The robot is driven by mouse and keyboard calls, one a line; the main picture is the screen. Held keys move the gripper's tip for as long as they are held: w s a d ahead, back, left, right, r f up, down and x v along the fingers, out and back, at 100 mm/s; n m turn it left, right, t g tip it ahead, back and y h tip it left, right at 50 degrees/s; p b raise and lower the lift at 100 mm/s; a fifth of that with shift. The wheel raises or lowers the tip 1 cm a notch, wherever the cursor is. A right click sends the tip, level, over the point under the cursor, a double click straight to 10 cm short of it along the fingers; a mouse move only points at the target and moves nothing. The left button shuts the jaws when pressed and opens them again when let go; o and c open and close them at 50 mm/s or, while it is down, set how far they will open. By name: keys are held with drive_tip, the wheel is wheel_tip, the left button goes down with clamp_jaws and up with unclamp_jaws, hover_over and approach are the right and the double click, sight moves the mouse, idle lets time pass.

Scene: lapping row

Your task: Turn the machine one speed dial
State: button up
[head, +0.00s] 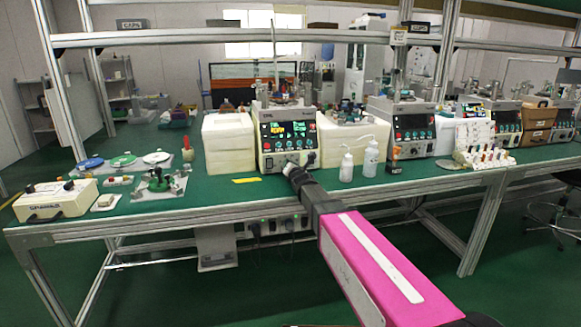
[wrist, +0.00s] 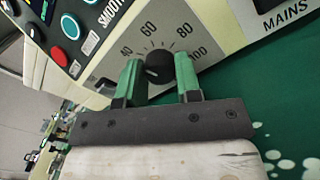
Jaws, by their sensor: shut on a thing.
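Machine one (head: 271,162) is the boxy lapping unit with a lit screen near the middle of the bench. Its speed dial (wrist: 158,66) is a black knob on a pale panel with a printed scale; 40, 60, 80 and 100 are legible in the wrist view. My gripper (wrist: 157,72) has one green finger on each side of the knob and is shut on it. In the head view my gripper (head: 291,168) reaches the lower front of the machine, and my arm hides the dial there.
Red and blue buttons (wrist: 70,26) sit up-left of the dial, and a MAINS label (wrist: 285,18) lies to the right. White foam blocks (head: 228,145) flank the machine. Two white bottles (head: 370,158) stand close to my arm's right. A yellow strip (head: 246,180) lies on the green bench.

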drive_tip(key=o, duration=0.9)
drive_tip(key=v, duration=1.1)
drive_tip(key=shift+w, duration=0.1)
